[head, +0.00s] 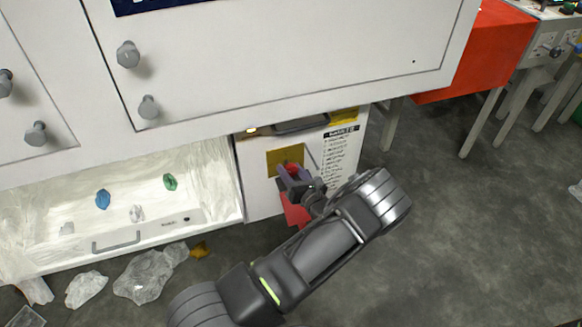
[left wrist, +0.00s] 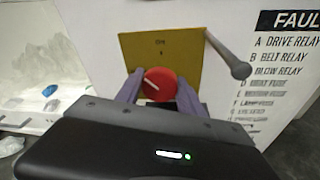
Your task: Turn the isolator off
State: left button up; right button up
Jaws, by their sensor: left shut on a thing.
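The isolator is a round red knob (left wrist: 159,84) with a pale pointer line, on a yellow plate (left wrist: 185,50) on the white cabinet's front. The line slants from upper left to lower right. In the head view the red knob (head: 291,168) shows only partly behind my left gripper (head: 291,177). My left gripper has its two purple-grey fingers on either side of the knob and is shut on it; the fingers also show in the left wrist view (left wrist: 158,90). The knob's lower edge is hidden by the gripper body. My right gripper is not in view.
A grey rod with a round end (left wrist: 236,65) sticks out beside the plate. A printed fault list (head: 340,160) is to the right. An open white drawer (head: 120,245) stands left, with crumpled plastic (head: 145,277) on the floor.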

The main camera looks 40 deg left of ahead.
pick_arm(q)
jog(key=n+p, duration=0.2)
jog(key=n, duration=0.1)
jog(key=shift+s+r+n+t+h, duration=0.1)
jog(key=shift+n+t+h, duration=0.3)
jog(key=n+p, duration=0.1)
jog(key=n, duration=0.2)
jog(key=shift+n+t+h+p, duration=0.3)
jog(key=shift+h+p, duration=0.1)
jog(key=o, duration=1.4)
jog(key=p+v, duration=0.1)
jog(key=v, duration=0.6)
jog(key=shift+s+d+p, duration=0.25)
jog(key=shift+p, duration=0.15)
